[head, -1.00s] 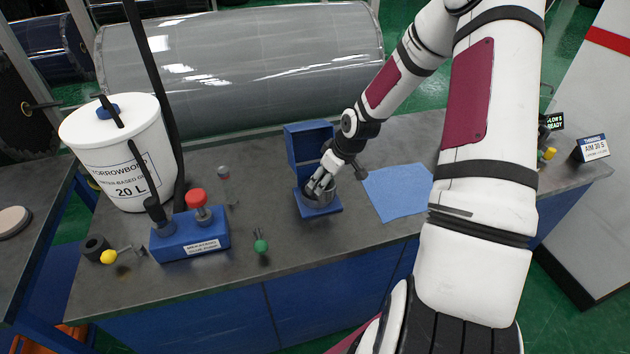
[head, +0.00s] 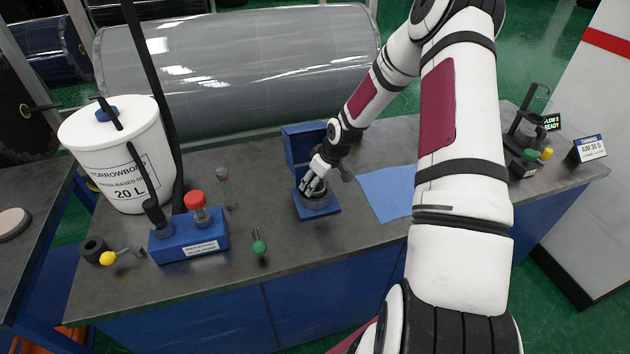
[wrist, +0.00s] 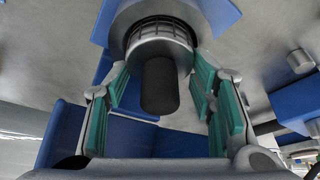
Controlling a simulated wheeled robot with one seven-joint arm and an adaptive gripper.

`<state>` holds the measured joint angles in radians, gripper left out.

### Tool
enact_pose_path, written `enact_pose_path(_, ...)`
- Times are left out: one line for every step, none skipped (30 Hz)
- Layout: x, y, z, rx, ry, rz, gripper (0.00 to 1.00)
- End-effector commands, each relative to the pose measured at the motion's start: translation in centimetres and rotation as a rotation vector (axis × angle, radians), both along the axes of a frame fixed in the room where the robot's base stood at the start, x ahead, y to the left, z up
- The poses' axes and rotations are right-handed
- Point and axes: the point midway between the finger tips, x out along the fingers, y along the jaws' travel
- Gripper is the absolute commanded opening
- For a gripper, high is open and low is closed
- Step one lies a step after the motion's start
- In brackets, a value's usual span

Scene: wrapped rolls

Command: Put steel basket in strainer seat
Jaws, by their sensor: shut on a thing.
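The steel basket (wrist: 152,28) shows in the wrist view as a slatted metal rim with a black knob (wrist: 160,85) pointing toward the camera. My gripper (wrist: 160,62) has its teal-padded fingers on either side of it and is shut on the basket. A wider steel ring, which looks like the strainer seat (wrist: 190,12), surrounds the basket. In the head view my gripper (head: 309,188) reaches down into the round steel seat (head: 321,203) on a blue base (head: 318,213). The fingers hide most of the basket there, and I cannot tell how deep it sits.
A blue upright panel (head: 302,146) stands behind the seat. A blue cloth (head: 385,193) lies to its right. A blue block (head: 188,238) with a red-capped part and a white bucket (head: 120,150) stand left. A green-ended tool (head: 259,247) lies in front. A black device (head: 525,135) stands far right.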

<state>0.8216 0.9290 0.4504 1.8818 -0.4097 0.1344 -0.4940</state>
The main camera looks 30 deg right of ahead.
Motion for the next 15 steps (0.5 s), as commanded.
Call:
enact_pose_path(0.01,0.03,-0.21,0.001,0.0,0.0,0.2)
enact_pose_path(0.0,0.02,-0.16,0.001,0.0,0.0,0.57)
enact_pose_path(-0.01,0.03,-0.14,0.001,0.0,0.0,0.58)
enact_pose_path(-0.01,0.03,-0.14,0.001,0.0,0.0,0.58)
enact_pose_path(-0.01,0.03,-0.14,0.001,0.0,0.0,0.58)
enact_pose_path(-0.01,0.03,-0.13,0.001,0.0,0.0,0.58)
enact_pose_path(-0.01,0.03,-0.13,0.001,0.0,0.0,0.58)
enact_pose_path(-0.01,0.03,-0.13,0.001,0.0,0.0,0.58)
enact_pose_path(-0.01,0.03,-0.12,0.001,0.0,0.0,0.58)
enact_pose_path(-0.01,0.03,-0.12,0.001,0.0,0.0,0.58)
enact_pose_path(-0.01,0.03,-0.1,0.001,0.0,0.0,0.58)
enact_pose_path(-0.01,0.02,-0.02,0.0,0.0,0.0,0.58)
enact_pose_path(-0.02,0.02,0.1,0.0,0.0,0.0,0.58)
enact_pose_path(-0.01,0.01,0.29,0.0,0.0,0.001,0.58)
enact_pose_path(-0.21,-0.02,0.6,0.0,0.0,0.0,0.58)
